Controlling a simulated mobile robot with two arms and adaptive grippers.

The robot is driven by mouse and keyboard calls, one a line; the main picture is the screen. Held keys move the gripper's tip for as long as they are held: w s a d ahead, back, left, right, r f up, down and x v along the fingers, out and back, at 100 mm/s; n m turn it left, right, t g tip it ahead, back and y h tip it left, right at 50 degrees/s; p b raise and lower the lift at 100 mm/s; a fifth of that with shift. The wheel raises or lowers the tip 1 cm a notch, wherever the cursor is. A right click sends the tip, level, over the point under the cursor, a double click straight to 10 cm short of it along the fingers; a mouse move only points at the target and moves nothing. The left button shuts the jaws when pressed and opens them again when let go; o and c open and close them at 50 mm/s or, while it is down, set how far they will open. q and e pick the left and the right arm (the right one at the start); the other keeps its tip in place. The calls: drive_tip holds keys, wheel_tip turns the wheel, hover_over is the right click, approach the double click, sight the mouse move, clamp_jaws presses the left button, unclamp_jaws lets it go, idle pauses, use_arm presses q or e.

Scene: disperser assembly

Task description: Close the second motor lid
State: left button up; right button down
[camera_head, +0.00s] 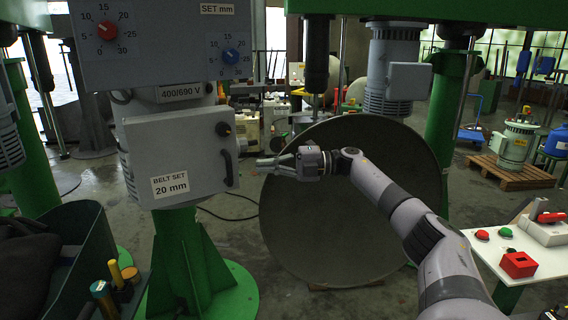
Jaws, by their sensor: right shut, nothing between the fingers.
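A grey box-like motor lid (170,150), labelled "BELT SET 20 mm", is on the green-footed machine at left. It has a black curved handle (228,165) and a dark knob (223,129) along its right edge. I cannot tell whether this lid is fully closed. My right gripper (262,164) is shut and empty, just right of the handle, its fingers pointing left at the lid's edge. A small gap seems to lie between them. Another grey motor housing (393,70) hangs at upper right of centre. My left gripper is not in view.
A panel with red (107,30) and blue (231,56) dials is above the lid. A large round disc (330,235) stands behind my right arm. A dark green bin (80,235) is at lower left, and a white table with buttons (545,262) at right.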

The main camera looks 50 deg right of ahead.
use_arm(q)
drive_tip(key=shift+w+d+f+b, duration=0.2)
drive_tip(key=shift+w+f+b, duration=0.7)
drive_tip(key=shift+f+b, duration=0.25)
use_arm(e)
drive_tip(key=d, duration=0.6)
drive_tip(key=shift+w+d, duration=0.15)
drive_tip(key=shift+w, duration=0.2)
drive_tip(key=shift+s, duration=0.1)
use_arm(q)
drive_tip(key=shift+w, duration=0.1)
use_arm(e)
drive_tip(key=shift+f, duration=0.1)
